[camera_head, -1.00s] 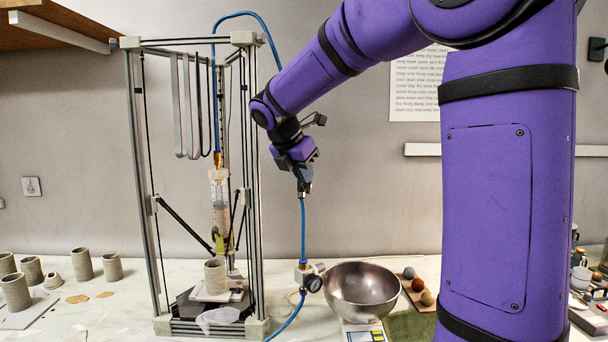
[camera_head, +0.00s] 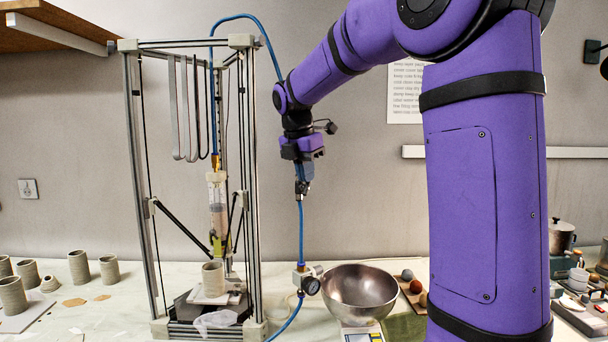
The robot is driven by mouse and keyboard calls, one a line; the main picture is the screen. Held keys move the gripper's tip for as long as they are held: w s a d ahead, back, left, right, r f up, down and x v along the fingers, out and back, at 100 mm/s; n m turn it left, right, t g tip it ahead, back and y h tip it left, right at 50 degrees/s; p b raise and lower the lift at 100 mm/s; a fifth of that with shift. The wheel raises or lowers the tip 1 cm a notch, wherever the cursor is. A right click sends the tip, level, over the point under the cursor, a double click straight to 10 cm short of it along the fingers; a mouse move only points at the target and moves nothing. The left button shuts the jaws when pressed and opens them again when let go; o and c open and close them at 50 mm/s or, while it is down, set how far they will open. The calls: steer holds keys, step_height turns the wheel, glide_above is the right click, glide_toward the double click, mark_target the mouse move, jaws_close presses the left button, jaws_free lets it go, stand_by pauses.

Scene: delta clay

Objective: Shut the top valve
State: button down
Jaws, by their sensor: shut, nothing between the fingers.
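A blue air tube (camera_head: 301,225) rises from a regulator with a round gauge (camera_head: 306,282) on the table, beside the frame of a clay printer. A small dark fitting, which looks like the top valve (camera_head: 301,188), sits on this tube right below my gripper. My gripper (camera_head: 304,179) points down with its fingers together, at or just in front of the fitting. I cannot tell whether the fingers touch it, and its handle position is too small to make out. The syringe (camera_head: 217,205) hangs inside the printer frame.
The printer frame (camera_head: 254,190) stands just left of my gripper. A metal bowl (camera_head: 360,292) is on the table to the lower right, near a board with coloured balls (camera_head: 407,275). Clay cups (camera_head: 79,266) stand at far left.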

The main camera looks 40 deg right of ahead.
steer(key=y, duration=0.2)
steer(key=d+g+y, duration=0.1)
steer(key=y, duration=0.1)
steer(key=d+y, duration=0.1)
steer(key=shift+w+d+f+g+y, duration=0.2)
steer(key=shift+w+g+y, duration=0.1)
steer(key=shift+y, duration=0.1)
steer(key=shift+d+f, duration=0.1)
steer(key=shift+d, duration=0.1)
stand_by(0.5)
stand_by(1.3)
steer(key=shift+r, duration=0.85)
